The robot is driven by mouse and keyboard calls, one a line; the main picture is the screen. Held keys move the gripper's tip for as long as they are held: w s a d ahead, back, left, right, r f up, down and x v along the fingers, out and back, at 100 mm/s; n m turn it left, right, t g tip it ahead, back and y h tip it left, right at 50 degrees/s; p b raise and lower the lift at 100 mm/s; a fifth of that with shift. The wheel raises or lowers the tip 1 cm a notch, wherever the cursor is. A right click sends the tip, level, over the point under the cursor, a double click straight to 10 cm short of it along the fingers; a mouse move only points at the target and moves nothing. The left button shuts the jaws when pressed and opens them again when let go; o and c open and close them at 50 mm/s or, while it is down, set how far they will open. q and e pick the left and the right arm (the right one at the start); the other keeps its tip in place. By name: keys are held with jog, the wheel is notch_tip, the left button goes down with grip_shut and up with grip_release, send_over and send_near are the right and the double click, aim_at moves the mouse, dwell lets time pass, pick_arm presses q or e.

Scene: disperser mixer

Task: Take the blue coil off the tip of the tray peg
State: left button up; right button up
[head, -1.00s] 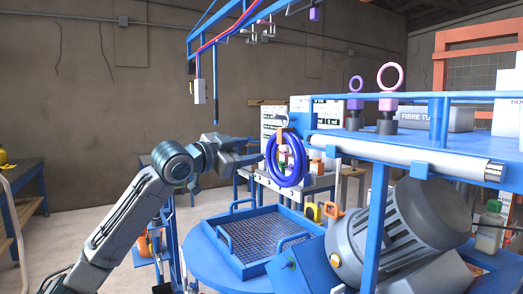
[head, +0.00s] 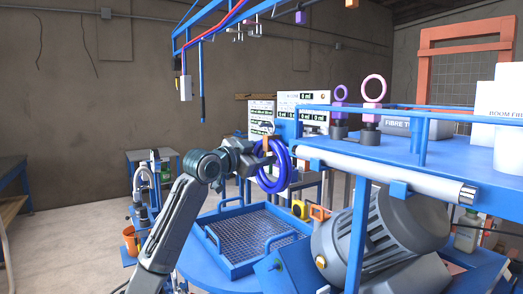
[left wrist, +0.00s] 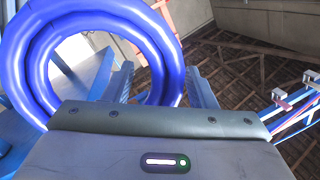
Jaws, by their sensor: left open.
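The blue coil (head: 284,168), a thick ring of several turns, hangs upright near the middle of the head view, left of the blue bench's near corner. The peg that bears it cannot be made out behind the coil and my gripper. My left gripper (head: 257,163) is at the coil's left side. In the left wrist view the coil (left wrist: 168,50) fills the upper left, and its right-hand side passes between the two spread fingers of the gripper (left wrist: 160,78). Whether the fingers touch it cannot be told. My right gripper is out of view.
A blue mesh tray (head: 236,271) with raised handles sits below the coil. A grey motor (head: 375,235) and a blue shelf with a pale roller (head: 385,176) stand close on the right. A blue rod (head: 203,108) hangs at upper left.

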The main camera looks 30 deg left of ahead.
pick_arm(q)
jog(key=shift+w, duration=0.1)
grip_shut()
dwell(0.6)
jog(key=shift+r, duration=0.1)
jog(key=shift+r+p, duration=0.65)
jog(key=shift+p, duration=0.1)
dwell(0.4)
